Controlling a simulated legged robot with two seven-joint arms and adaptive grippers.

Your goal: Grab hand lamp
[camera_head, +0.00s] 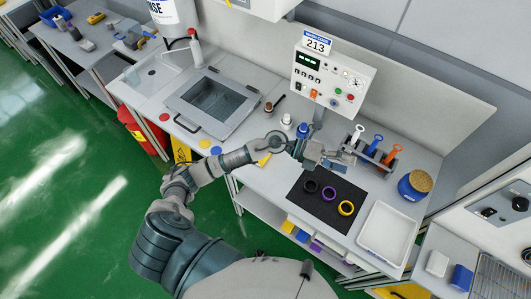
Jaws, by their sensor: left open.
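My left arm comes up from the lower left. My left gripper (346,157) is open over the worktable, just above the back edge of the black mat (326,215), with nothing seen between its fingers. I cannot tell for sure which thing is the hand lamp. A small dark tool with a reddish-brown part (273,104) lies on the table, to the left of the gripper and beyond my forearm; it may be the lamp. My right gripper is not in view.
A control box (334,78) marked 213 stands behind the gripper. A rack (373,157) with coloured-handled tools and a blue jar (408,190) stand to the right. Black, purple and yellow rings lie on the mat. A white tray (361,232) is at front right; a lidded basin (184,119) is left.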

